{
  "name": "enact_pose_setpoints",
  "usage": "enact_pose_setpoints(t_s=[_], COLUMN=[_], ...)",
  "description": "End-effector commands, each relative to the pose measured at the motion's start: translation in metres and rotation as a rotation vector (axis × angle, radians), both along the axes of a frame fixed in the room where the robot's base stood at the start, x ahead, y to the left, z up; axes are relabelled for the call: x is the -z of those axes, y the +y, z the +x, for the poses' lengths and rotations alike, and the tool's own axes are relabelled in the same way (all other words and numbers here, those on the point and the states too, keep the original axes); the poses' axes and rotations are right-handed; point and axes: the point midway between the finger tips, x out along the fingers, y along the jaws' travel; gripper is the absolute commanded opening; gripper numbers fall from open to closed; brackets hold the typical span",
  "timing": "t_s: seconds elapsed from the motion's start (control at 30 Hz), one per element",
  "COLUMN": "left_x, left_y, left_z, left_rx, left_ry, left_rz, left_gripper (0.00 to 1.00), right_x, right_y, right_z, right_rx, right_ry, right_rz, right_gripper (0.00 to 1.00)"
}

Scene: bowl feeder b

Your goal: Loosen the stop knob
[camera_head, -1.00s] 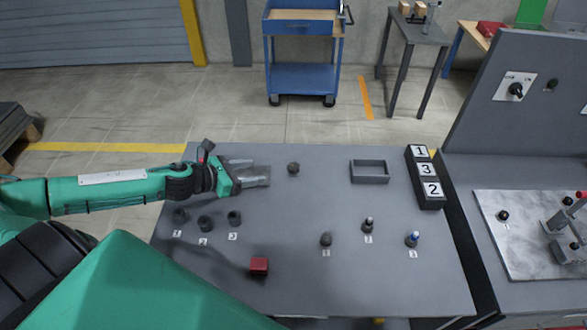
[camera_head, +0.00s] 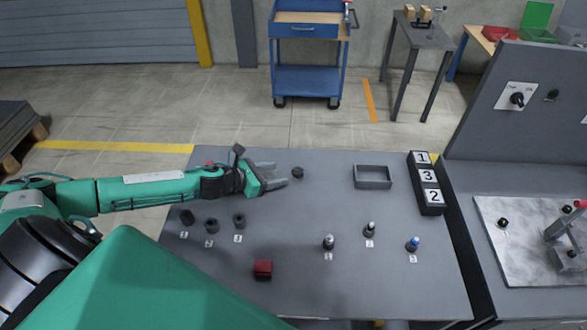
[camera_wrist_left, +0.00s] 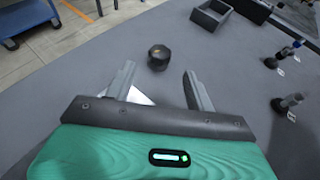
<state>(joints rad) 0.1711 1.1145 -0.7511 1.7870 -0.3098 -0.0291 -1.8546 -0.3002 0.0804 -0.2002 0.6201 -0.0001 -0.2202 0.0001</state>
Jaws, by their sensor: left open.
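A small dark round knob (camera_head: 297,172) sits on the grey table, and it also shows in the left wrist view (camera_wrist_left: 158,57). I take it to be the stop knob. My left gripper (camera_head: 281,177) is open and low over the table, just left of the knob. The knob is not visibly touched. My right gripper is not in view.
A grey tray (camera_head: 373,187) and a block numbered 1, 3, 2 (camera_head: 429,203) stand right of the knob. A panel (camera_head: 516,98) rises at the right.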

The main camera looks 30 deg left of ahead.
Motion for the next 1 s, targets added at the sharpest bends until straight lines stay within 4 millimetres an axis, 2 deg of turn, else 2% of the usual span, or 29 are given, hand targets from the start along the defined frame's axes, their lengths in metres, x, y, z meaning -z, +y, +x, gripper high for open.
enact_pose_setpoints(t_s=[0.3,0.5,0.93,0.97,1.0], left_x=[0.013,0.024,0.028,0.028,0.028], left_y=[-0.023,-0.031,-0.035,-0.035,-0.035], left_z=[0.038,0.054,0.06,0.06,0.06], left_rx=[0.001,0.0,0.001,0.001,0.001], left_ry=[-0.002,0.0,0.0,0.0,0.0], left_rz=[-0.003,-0.001,0.0,0.0,0.0], left_gripper=[0.55,0.55,0.55,0.53,0.45], right_x=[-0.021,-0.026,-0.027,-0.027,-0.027], right_y=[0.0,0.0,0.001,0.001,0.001], right_z=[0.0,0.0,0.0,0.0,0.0], right_rx=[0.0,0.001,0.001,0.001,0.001], right_ry=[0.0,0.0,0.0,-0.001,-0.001], right_rz=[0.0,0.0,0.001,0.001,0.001], right_gripper=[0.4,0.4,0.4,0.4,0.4])
